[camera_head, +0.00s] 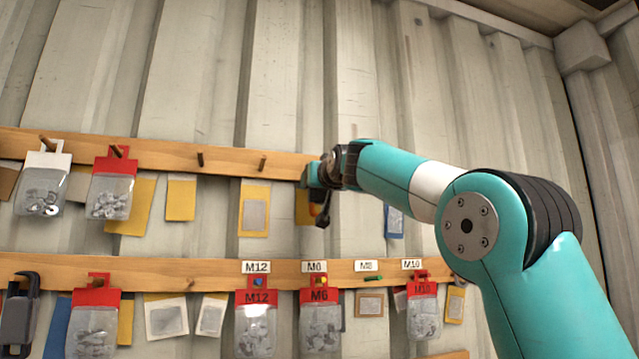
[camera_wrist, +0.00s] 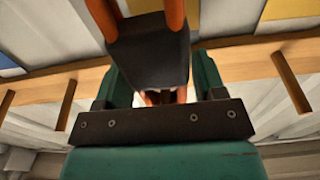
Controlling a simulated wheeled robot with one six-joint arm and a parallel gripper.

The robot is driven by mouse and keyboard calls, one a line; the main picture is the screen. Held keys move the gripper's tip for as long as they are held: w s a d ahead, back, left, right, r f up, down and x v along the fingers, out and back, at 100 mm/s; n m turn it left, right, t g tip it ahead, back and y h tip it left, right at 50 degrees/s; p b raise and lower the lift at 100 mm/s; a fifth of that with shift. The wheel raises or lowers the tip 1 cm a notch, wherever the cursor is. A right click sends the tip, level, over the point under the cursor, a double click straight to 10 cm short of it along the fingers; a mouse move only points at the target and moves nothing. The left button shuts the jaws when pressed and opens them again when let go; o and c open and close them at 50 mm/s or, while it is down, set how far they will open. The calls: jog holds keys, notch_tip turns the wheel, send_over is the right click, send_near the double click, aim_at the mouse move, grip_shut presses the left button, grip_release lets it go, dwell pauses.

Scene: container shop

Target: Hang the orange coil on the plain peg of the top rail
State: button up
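My gripper (camera_head: 314,176) is at the top rail (camera_head: 230,161), right of its two bare pegs. In the wrist view its two teal fingers (camera_wrist: 162,76) are closed on a dark block with orange strands, which I take as the orange coil (camera_wrist: 176,14). In the head view a small orange and black part of the coil (camera_head: 317,209) hangs below the gripper; most of it is hidden. A dark bare peg (camera_head: 200,158) and a browner bare peg (camera_head: 262,163) stick out of the top rail. Which is the plain one I cannot tell. The gripper hides the rail behind it.
A white-topped bag (camera_head: 43,185) and a red-topped bag (camera_head: 112,187) hang on the top rail at left. The lower rail (camera_head: 190,270) holds labelled red-topped bags and a black clamp-like item (camera_head: 18,315). Pegs (camera_wrist: 290,82) also show beside the gripper in the wrist view.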

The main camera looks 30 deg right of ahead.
jog(key=shift+o, duration=1.3)
jog(key=shift+s+f, duration=0.1)
jog(key=shift+s, duration=0.05)
jog(key=b+v, duration=0.9)
jog(key=v, duration=0.8)
jog(key=shift+b, duration=0.4)
